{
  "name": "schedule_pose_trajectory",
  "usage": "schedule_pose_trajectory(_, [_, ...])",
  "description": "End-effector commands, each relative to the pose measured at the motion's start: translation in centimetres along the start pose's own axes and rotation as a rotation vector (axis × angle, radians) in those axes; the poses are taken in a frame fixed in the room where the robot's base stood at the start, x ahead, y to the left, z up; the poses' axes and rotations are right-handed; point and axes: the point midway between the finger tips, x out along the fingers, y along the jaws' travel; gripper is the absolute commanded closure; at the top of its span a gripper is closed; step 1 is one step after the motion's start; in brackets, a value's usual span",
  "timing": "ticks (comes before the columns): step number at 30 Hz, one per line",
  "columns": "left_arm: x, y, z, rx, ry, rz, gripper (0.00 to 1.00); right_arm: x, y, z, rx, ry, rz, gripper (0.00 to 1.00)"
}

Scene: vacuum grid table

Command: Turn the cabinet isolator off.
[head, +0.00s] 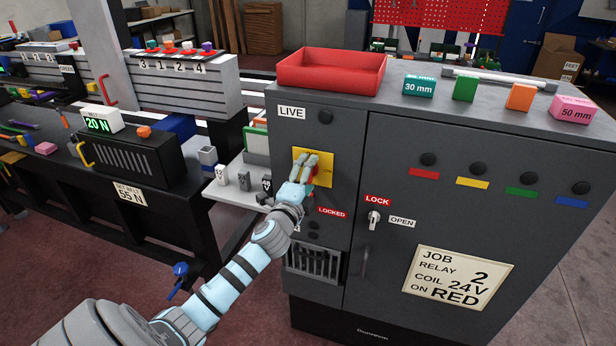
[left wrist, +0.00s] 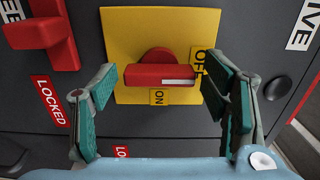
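The cabinet isolator is a red bar handle (left wrist: 160,74) on a yellow plate (left wrist: 120,30); the plate also shows in the head view (head: 327,168). In the wrist view the handle lies crosswise. Its white-striped end points right, towards the OFF label (left wrist: 198,66); the ON label (left wrist: 158,97) is below it. My left gripper (left wrist: 157,85) is open, its teal-padded fingers either side of the handle. I cannot tell whether they touch it. In the head view the left gripper (head: 309,163) covers most of the handle. My right gripper is not in view.
Another red lever-like part (left wrist: 45,30) is beside the plate, near a LOCKED label (left wrist: 51,101). The grey cabinet (head: 450,130) carries a red tray (head: 331,72) and coloured blocks on top. A key switch (head: 374,219) sits right of my gripper.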

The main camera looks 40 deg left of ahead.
Motion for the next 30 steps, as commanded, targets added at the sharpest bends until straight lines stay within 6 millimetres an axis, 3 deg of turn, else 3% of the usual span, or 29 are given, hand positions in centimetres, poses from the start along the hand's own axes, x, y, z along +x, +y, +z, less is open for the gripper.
schedule_pose_trajectory(11, [-0.7, 0.1, 0.0, 0.002, 0.001, 0.001, 0.28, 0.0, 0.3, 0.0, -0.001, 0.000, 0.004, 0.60])
schedule_pose_trajectory(22, [-9.9, 0.2, 0.0, 0.002, 0.002, 0.004, 0.28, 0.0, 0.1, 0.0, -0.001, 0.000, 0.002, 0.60])
schedule_pose_trajectory(25, [-11.4, 0.1, 0.0, 0.001, 0.001, 0.002, 0.28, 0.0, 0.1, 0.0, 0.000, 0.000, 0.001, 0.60])
schedule_pose_trajectory(30, [-12.0, 0.0, 0.0, 0.000, 0.000, 0.001, 0.28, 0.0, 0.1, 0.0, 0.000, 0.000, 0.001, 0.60])
